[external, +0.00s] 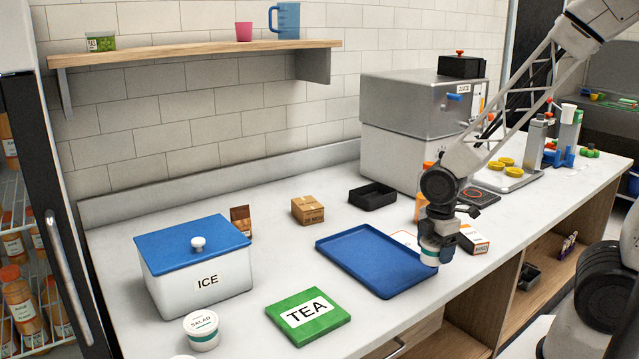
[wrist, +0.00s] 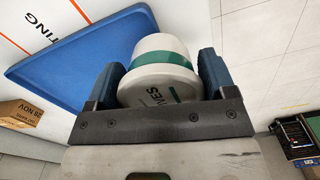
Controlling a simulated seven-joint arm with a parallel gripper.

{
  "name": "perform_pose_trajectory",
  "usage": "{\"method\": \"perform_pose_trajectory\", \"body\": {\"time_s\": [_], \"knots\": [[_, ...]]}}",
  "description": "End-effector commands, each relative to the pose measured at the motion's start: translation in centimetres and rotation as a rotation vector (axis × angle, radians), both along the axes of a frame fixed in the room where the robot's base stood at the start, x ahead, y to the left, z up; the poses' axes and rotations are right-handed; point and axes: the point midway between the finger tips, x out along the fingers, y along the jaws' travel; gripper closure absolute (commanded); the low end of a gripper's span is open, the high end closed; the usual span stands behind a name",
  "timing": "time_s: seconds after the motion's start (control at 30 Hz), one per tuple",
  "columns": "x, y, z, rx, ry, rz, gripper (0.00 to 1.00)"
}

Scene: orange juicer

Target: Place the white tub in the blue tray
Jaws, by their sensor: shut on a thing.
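My gripper (external: 438,247) is shut on a white tub (external: 430,257) with a green band, at the right end of the blue tray (external: 372,262). In the wrist view the tub (wrist: 165,58) sits between the two dark blue fingers of my gripper (wrist: 158,82). Its label is partly hidden and ends in "VES". The tub overlaps the right corner of the blue tray (wrist: 70,62) in that view. I cannot tell its height above the tray or counter. The tray is empty where visible. A second white tub (external: 201,330), marked SALAD, stands at the front left.
The green TEA box (external: 308,315) and the blue-lidded ICE box (external: 198,268) are left of the tray. A cardboard box (external: 307,210) and a black bin (external: 372,195) stand behind it. The counter's front edge is near.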

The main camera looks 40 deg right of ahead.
Motion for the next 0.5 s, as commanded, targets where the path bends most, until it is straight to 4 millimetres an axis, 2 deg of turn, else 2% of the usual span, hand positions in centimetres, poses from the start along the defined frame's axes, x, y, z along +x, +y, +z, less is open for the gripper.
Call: {"method": "perform_pose_trajectory", "body": {"time_s": [0.27, 0.5], "knots": [[0.5, 0.2, 0.0, 0.000, 0.000, 0.000, 0.50], [2.8, 0.9, -0.3, -0.001, 0.001, 0.000, 0.50]]}}
